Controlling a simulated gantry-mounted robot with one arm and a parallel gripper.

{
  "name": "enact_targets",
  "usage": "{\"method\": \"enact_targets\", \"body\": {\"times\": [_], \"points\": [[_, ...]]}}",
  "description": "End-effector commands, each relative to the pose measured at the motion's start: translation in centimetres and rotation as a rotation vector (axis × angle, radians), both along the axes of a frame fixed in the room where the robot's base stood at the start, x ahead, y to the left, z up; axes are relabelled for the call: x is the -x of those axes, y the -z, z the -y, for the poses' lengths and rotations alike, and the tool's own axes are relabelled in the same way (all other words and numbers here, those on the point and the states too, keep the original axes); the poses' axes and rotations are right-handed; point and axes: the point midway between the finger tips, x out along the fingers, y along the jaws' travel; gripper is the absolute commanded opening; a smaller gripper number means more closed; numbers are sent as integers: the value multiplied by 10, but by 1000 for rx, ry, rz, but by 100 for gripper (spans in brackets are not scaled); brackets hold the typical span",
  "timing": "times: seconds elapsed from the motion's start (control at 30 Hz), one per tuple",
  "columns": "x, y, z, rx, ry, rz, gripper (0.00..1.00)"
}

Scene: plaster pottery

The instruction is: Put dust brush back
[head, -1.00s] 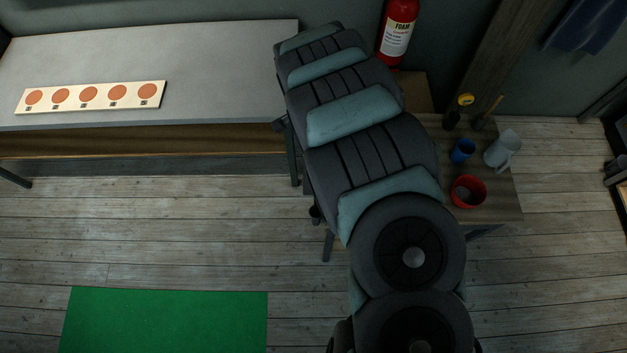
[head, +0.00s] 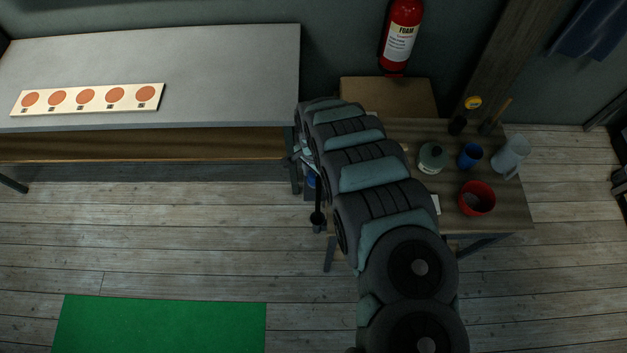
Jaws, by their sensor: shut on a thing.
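My gripper (head: 291,158) is mostly hidden by my own arm; only a thin part of it pokes out, near the right end of the grey bench. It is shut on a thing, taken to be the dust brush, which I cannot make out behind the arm. A dark, long-stemmed piece with a round end (head: 317,218) is at the left edge of the small wooden table (head: 510,212), below the gripper in the picture; I cannot tell what it is.
On the small table stand a red pot (head: 477,198), a blue cup (head: 470,156), a greenish jar (head: 432,157), a pale jug (head: 511,153) and a holder with a wooden-handled tool (head: 499,114). The grey bench (head: 215,75) bears a board with orange discs (head: 86,98).

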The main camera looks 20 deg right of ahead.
Motion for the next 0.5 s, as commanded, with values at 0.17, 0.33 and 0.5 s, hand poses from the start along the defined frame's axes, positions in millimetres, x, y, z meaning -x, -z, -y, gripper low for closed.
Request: {"method": "enact_targets", "body": {"times": [0.17, 0.33, 0.5], "points": [[0, 8, -1, -1, -1, -1, 0], [0, 26, -2, -3, -1, -1, 0], [-1, 41, -1, 0, 0, 2, 0]]}}
